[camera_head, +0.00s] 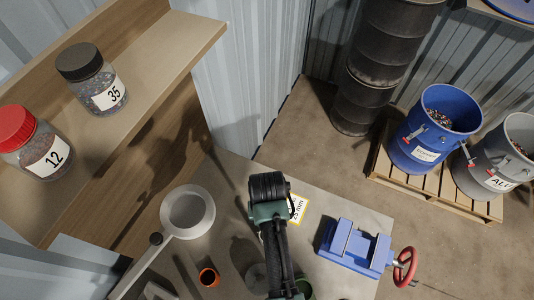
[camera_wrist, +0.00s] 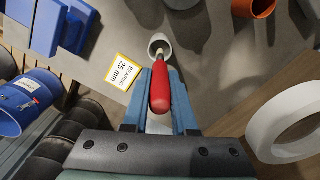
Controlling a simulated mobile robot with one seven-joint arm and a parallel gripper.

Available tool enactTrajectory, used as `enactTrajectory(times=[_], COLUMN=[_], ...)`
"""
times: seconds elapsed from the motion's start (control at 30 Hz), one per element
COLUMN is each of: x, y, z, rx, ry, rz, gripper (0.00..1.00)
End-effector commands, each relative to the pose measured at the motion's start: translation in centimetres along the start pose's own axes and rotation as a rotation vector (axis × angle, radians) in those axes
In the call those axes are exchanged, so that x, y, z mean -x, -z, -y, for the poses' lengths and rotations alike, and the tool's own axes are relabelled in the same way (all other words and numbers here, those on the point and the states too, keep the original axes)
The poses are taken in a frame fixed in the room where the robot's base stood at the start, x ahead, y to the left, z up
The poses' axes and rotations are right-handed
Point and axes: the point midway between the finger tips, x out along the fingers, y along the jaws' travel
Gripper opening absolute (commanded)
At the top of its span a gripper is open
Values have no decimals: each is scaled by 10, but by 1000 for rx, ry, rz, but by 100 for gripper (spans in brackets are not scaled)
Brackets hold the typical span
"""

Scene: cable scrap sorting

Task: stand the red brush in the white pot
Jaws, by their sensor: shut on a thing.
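The red brush (camera_wrist: 160,92) is in my gripper (camera_wrist: 161,74) in the wrist view, its red handle between the two blue-grey fingers. Its narrow far end points away from the wrist. The small white pot (camera_wrist: 153,44) stands on the bench just beyond the fingertips. The brush's far end overlaps the pot's mouth; I cannot tell whether it is inside or above it. In the head view my arm hides the brush and fingers, and I cannot make out the white pot.
A label card (camera_wrist: 125,72) lies beside the pot. A blue vise (camera_head: 352,249), an orange cup (camera_head: 208,277) and a pale round dish (camera_head: 211,212) with a handle are on the bench (camera_head: 232,180). Jars (camera_head: 95,85) stand on the shelf at left.

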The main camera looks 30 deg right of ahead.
Motion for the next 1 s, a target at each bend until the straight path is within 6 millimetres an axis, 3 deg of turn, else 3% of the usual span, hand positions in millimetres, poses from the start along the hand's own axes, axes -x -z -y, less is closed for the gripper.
enactTrajectory(times=[0.2,1.0], x=[-22,-72], y=[0,0], z=[0,0], rx=[-1,0], ry=[0,0], rz=[0,-1], gripper=[0,0])
